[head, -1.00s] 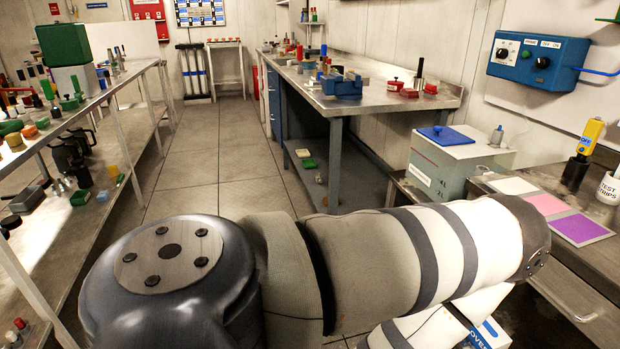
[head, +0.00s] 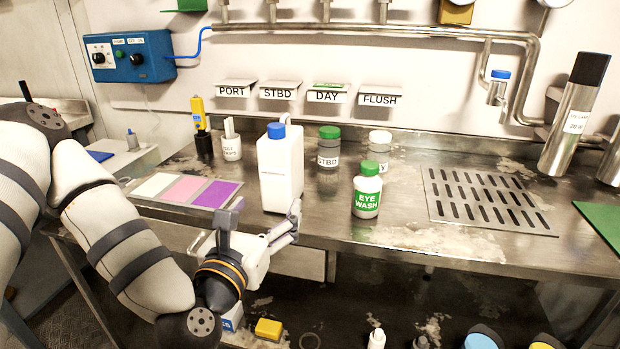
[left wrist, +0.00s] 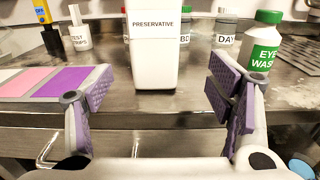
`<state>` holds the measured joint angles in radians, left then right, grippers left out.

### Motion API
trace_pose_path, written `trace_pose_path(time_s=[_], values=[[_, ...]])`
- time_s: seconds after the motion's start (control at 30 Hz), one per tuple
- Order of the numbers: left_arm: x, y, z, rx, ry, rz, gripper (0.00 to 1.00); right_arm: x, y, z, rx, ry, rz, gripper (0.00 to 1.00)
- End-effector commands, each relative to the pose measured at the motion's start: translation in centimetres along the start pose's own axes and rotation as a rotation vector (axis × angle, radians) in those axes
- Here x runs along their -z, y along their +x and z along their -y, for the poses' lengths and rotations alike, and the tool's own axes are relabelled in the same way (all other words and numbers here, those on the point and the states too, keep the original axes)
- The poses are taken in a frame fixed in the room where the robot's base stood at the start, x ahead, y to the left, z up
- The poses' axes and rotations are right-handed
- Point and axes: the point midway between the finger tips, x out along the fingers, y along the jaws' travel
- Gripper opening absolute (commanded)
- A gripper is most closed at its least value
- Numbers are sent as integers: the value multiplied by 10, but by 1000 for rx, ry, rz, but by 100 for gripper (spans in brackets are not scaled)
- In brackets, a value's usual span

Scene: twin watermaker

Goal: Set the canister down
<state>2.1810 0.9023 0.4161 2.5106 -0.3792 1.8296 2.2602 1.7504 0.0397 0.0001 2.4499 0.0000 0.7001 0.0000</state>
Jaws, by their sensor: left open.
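The canister is a white jug (head: 281,172) with a blue cap, standing upright on the steel counter near its front edge. In the left wrist view its lower part (left wrist: 154,60) shows a PRESERVATIVE label. My left gripper (head: 262,215) is open in front of the canister, at the counter's front edge. In the left wrist view the purple-padded fingers (left wrist: 160,92) are spread wide, with the canister beyond and between them, apart from both. The canister's top is cut off in that view. My right gripper is not in view.
An EYE WASH bottle (head: 367,190) stands right of the canister, with an STBD bottle (head: 329,150) behind. A test-strips cup (head: 231,147) and coloured pads (head: 186,190) are to the left. A slotted drain plate (head: 486,200) lies further right.

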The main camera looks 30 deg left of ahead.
Motion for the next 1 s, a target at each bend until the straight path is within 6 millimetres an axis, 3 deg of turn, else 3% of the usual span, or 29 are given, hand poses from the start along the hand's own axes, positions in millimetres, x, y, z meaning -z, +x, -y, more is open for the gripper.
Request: trace_pose_path(time_s=[0.1,0.3,0.43,0.73,1.0], values=[[12,16,-1,-7,-9,-11,75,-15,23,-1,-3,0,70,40],[14,46,-1,-4,-6,-13,75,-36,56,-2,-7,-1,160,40],[3,63,-1,-3,-4,-2,75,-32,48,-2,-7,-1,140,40],[4,113,-6,-3,-3,-2,75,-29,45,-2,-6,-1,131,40],[5,119,-6,-2,-5,-5,75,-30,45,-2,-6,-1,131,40]])
